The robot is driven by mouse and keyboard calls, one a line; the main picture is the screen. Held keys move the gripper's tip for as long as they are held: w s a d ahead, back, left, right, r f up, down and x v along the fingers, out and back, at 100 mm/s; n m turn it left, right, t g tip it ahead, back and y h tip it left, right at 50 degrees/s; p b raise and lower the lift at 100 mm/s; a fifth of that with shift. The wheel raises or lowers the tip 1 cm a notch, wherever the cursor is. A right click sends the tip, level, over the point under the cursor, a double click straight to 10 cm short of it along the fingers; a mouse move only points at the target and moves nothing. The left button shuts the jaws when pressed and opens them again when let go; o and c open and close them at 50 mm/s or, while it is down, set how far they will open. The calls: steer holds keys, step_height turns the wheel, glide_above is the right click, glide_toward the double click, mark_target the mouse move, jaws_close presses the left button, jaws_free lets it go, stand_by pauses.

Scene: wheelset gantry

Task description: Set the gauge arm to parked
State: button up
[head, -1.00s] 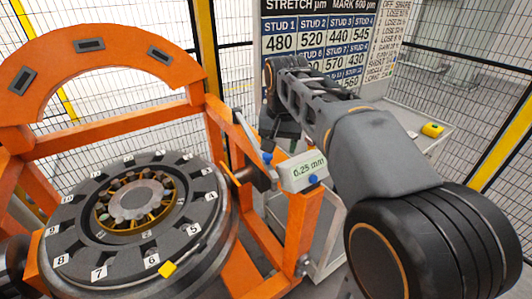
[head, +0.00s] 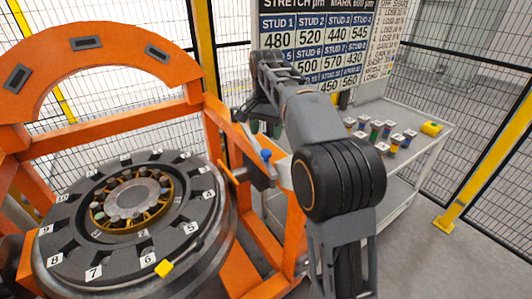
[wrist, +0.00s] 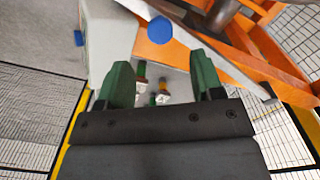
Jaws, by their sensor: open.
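The gauge arm (head: 260,174) is a grey bar on the orange frame beside the wheel, with a blue knob (head: 266,155) on it. In the wrist view the blue knob (wrist: 160,30) shows just beyond and between my fingers, against the grey bar (wrist: 190,37). My gripper (wrist: 163,80) has green fingers spread apart with nothing between them; the knob appears apart from them. In the head view my gripper (head: 265,129) is above the gauge arm. The pale gauge box (wrist: 108,40) shows at upper left in the wrist view; my arm mostly hides it in the head view.
The numbered wheel (head: 215,205) lies flat at left in the orange frame (head: 215,125), with a yellow block (head: 164,268) on its rim. A cart (head: 425,150) at right carries several small coloured parts (head: 387,133) and a yellow item (head: 432,128). Mesh fencing surrounds the area.

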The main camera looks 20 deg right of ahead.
mark_target(266, 151)
step_height(266, 151, down, 7)
steer(key=shift+r+b, duration=0.1)
steer(key=shift+b, duration=0.2)
jaws_close()
stand_by(0.6)
